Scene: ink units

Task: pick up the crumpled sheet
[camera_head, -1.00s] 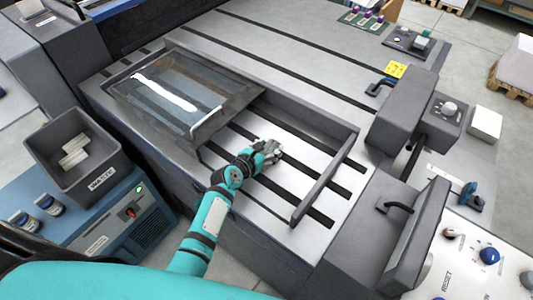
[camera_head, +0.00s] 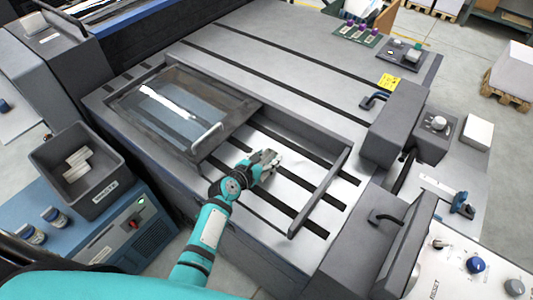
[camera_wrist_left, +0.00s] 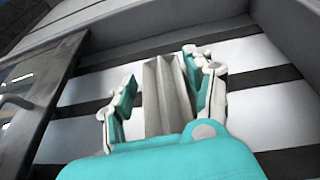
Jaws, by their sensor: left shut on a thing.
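The crumpled sheet (camera_wrist_left: 167,95) is a pale grey, pleated piece standing between the fingers of my left gripper (camera_wrist_left: 160,82) in the left wrist view. The gripper is shut on it, with one teal-and-white finger on each side. In the head view my left gripper (camera_head: 265,164) is over the slotted, silvery press bed, right of the clear cover. The sheet is hard to tell from the fingers there. I cannot tell how far it is above the bed. My right gripper is not in view.
A glass-topped cover (camera_head: 182,112) with a handle lies left of the gripper. A raised dark rail (camera_head: 322,192) bounds the bed on the right. A dark waste bin (camera_head: 108,192) with pale pieces inside stands at left on a blue unit. A control panel (camera_head: 475,265) is at lower right.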

